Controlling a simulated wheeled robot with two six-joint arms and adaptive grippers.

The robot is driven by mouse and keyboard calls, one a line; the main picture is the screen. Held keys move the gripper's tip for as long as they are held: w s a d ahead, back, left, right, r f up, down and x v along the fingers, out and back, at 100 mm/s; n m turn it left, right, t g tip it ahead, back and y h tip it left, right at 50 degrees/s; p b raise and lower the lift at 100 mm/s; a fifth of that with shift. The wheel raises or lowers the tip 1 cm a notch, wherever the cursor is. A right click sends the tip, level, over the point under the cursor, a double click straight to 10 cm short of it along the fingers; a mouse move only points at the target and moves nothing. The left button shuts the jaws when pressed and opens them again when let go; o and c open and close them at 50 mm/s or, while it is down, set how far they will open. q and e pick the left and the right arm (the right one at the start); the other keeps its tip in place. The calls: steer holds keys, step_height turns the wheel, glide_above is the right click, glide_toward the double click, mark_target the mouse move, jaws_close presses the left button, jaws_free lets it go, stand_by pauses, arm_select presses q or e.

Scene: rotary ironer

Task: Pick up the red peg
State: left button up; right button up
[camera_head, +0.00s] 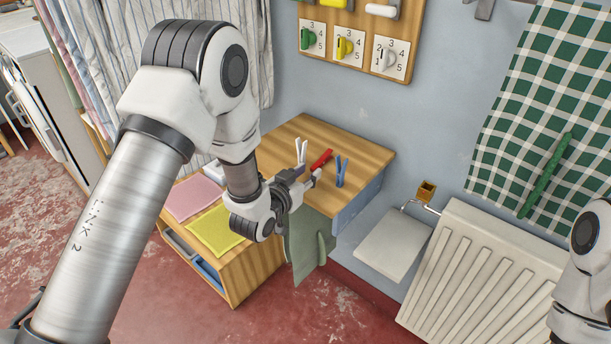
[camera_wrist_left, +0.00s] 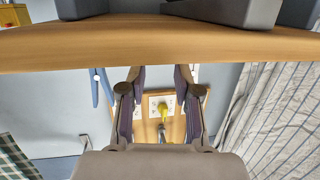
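The red peg (camera_head: 321,159) lies on or near the wooden tabletop (camera_head: 283,141), between a white peg (camera_head: 301,150) and a blue peg (camera_head: 341,171). My left gripper (camera_head: 311,180) is at the tabletop's front edge, just in front of the red peg; contact cannot be told. In the left wrist view, its two fingers (camera_wrist_left: 160,112) are apart, with no red peg visible between them. The blue peg (camera_wrist_left: 95,88) shows left of the fingers there. My right arm shows at the right edge of the head view, but its gripper is out of view.
A pink cloth (camera_head: 193,198) and a yellow cloth (camera_head: 215,231) lie on the lower shelf beside my left arm. A white radiator (camera_head: 480,275) stands right. A knob board (camera_head: 362,42) hangs on the wall.

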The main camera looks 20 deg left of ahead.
mark_target(321, 161)
arm_select(q)
steer(key=x, duration=0.7)
steer(key=shift+w+p, duration=0.35)
steer(key=shift+s, duration=0.1)
steer(key=c, duration=0.6)
